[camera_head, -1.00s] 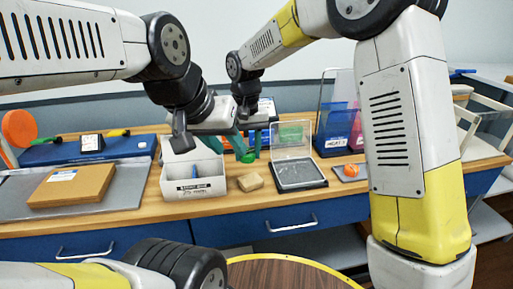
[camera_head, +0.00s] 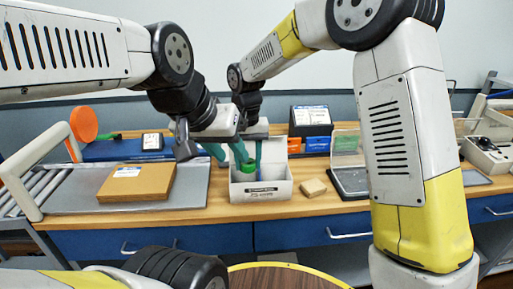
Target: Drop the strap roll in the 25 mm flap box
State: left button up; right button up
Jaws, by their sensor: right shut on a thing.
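The green strap roll (camera_head: 248,166) shows at the mouth of a white flap box (camera_head: 262,191) on the bench. The box stands open, and its front label is too small to read. My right gripper (camera_head: 250,157) is shut on the roll, with teal fingers pointing down. The roll's lower part is hidden behind the box's front wall, so I cannot tell how deep it sits. My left gripper (camera_head: 214,151) is just left of the box, its teal fingers partly hidden; I cannot tell whether it is open.
A brown carton (camera_head: 137,183) lies on a grey mat (camera_head: 190,190) at the left. A small tan block (camera_head: 312,187) and an open clear-lidded case (camera_head: 352,181) are right of the box. A dark bin rack (camera_head: 309,122) stands behind. An orange disc (camera_head: 83,123) is at back left.

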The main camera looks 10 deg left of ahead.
aim_at(249, 162)
jog(key=shift+f, duration=1.35)
jog(key=o, duration=1.4)
jog(key=shift+r, duration=3.95)
jog(key=shift+d, duration=0.1)
